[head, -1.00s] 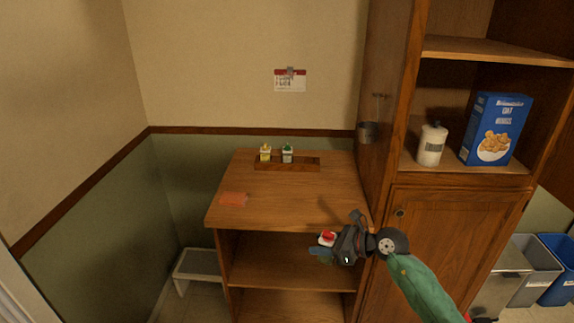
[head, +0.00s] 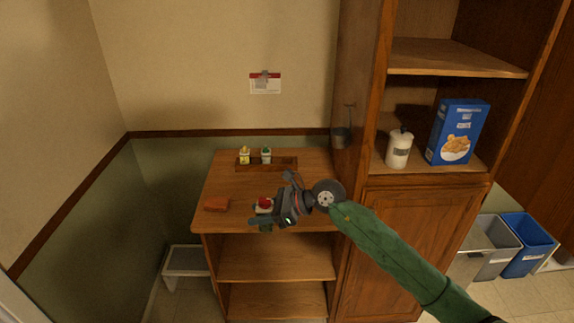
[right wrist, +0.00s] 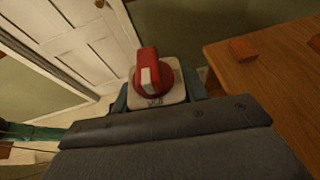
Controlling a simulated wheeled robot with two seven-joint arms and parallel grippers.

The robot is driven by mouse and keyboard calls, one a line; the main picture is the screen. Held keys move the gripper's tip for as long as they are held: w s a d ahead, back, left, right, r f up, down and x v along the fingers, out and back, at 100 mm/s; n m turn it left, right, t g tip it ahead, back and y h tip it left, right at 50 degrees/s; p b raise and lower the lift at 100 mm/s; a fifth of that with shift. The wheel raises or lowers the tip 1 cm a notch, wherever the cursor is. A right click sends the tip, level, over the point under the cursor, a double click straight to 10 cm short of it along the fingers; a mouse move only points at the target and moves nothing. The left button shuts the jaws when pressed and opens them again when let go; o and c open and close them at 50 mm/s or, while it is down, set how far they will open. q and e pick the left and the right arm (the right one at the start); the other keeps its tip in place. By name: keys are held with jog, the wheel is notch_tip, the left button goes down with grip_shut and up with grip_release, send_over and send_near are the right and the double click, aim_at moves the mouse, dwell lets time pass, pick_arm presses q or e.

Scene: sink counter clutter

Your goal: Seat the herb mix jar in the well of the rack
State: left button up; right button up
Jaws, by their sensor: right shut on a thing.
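The wooden rack (head: 284,163) lies at the back of the counter. A yellow-topped jar (head: 244,156) and a green-topped jar (head: 266,155) stand in its left and middle parts. The rack's right part looks empty. My left gripper is not in view.
An orange-red block (head: 217,204) lies at the counter's front left. A tall cabinet (head: 357,150) bounds the counter on the right, with a white canister (head: 399,149) and a blue box (head: 458,132) on its shelf. The counter's middle (head: 232,183) is clear.

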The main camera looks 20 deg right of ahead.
jog(key=s+a+r+n+g+y, duration=0.1)
jog(key=s+a+r+n+g, duration=0.3)
jog(key=a+r, duration=0.4)
jog(key=shift+s+a+r+g, duration=0.4)
jog(key=shift+s+a, duration=0.15)
jog(key=shift+a, duration=1.4)
jog(key=shift+d+f, duration=0.15)
